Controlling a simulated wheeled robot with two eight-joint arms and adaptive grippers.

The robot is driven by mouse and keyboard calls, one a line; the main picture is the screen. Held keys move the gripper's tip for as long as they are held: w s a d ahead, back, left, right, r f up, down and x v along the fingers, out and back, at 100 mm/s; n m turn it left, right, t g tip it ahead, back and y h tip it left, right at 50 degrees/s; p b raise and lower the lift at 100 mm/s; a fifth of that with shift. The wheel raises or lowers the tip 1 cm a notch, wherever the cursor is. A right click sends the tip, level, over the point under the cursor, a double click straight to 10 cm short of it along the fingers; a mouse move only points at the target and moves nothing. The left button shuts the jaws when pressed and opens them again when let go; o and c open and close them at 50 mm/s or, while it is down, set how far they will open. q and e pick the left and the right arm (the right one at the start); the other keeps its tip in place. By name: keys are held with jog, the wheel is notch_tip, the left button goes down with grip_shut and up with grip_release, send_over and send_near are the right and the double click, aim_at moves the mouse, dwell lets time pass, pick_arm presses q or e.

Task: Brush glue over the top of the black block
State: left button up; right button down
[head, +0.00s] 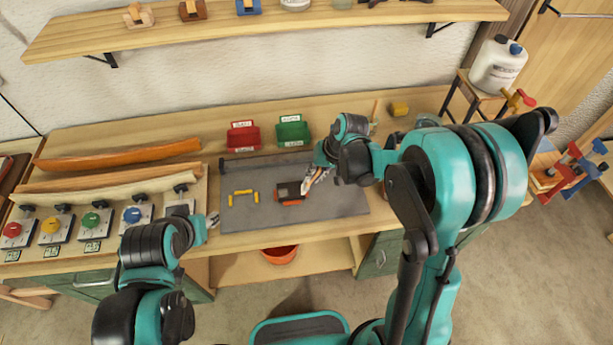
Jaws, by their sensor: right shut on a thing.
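The black block (288,190) lies on the grey mat (345,203) on the workbench, with an orange piece (291,202) at its near edge. My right gripper (319,174) is just right of the block. It is shut on a small, pale, slender thing that looks like the brush (308,184), its tip pointing down close to the block's right side. I cannot tell whether the tip touches the block or whether glue is on its top. My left gripper (212,220) is by the mat's left edge; its jaws are too small to read.
Yellow pieces (243,193) lie on the mat's left part. A red bin (243,137) and a green bin (292,132) stand behind it. Bent laths (118,153) and several coloured knobs (91,219) are at left. A yellow block (399,108) lies at back right.

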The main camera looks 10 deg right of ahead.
jog(key=shift+a+f+b, duration=0.1)
jog(key=shift+a+b, duration=0.2)
jog(key=shift+a, duration=3.55)
jog(key=shift+d+b, duration=0.7)
jog(key=shift+d, duration=3.2)
jog(key=shift+w+a, duration=1.35)
jog(key=shift+a, duration=2.55)
jog(key=d+b, duration=0.2)
jog(key=d, duration=0.5)
jog(key=shift+d, duration=0.4)
